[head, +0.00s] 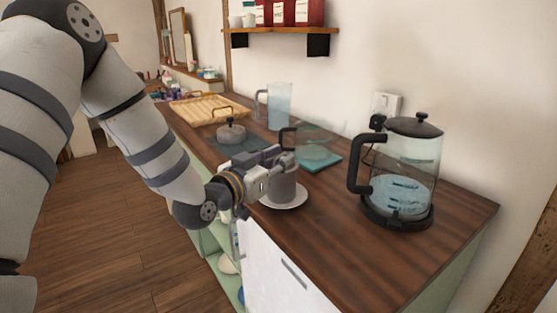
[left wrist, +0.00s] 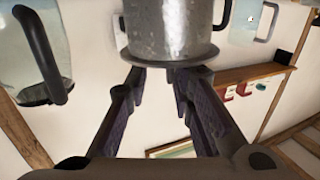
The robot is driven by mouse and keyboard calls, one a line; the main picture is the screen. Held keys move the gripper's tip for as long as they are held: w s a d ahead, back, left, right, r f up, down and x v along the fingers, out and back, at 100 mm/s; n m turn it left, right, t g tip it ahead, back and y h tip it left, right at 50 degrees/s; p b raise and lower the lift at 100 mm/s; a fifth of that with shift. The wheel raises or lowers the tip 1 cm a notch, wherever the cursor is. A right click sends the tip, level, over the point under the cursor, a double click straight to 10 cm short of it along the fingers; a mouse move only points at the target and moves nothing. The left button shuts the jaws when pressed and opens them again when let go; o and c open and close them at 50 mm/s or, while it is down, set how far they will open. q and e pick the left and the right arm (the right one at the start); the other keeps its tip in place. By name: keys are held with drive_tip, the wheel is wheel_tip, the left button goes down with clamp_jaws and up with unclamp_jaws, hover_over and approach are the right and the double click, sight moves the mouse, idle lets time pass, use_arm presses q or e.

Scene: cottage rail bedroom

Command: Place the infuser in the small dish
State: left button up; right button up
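The infuser appears as a plain grey cylinder (head: 284,188) in the head view, upright in or just over the small white dish (head: 290,204) on the wooden counter; contact at its base is hard to tell. In the left wrist view, which looks upside down, a metal cylinder with a wide rim (left wrist: 170,28) fills the top middle. My left gripper (head: 284,160) is at the cylinder's top. In the left wrist view its fingers (left wrist: 164,76) stand apart, with a clear gap, their tips by the rim and partly hidden. My right gripper is not in view.
A kettle (head: 408,160) stands on the right. Farther back are a grey lid (head: 231,132), a glass jug (head: 280,106) and a wooden rack (head: 205,108). The counter's front right is clear.

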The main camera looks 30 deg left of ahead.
use_arm(q)
drive_tip(key=s+p, duration=0.1)
drive_tip(key=s, duration=1.1)
drive_tip(key=s+d+f+g, duration=0.3)
drive_tip(key=s+f+g, duration=0.2)
drive_tip(key=f, duration=0.6)
drive_tip(key=s+d+f+g, duration=0.2)
drive_tip(key=s+f+g, duration=0.25)
drive_tip(key=f, duration=0.65)
drive_tip(key=s+d+f+g, duration=0.2)
drive_tip(key=s+f+g, duration=0.2)
drive_tip(key=s, duration=0.6)
drive_tip(key=s+d+f+g, duration=0.3)
drive_tip(key=s+f+g, duration=0.2)
drive_tip(key=s, duration=0.6)
wheel_tip(320, 180, down, 2)
drive_tip(key=shift+s+d+f+n+y, duration=0.15)
drive_tip(key=shift+s+d+n+y, duration=0.15)
drive_tip(key=shift+n, duration=0.1)
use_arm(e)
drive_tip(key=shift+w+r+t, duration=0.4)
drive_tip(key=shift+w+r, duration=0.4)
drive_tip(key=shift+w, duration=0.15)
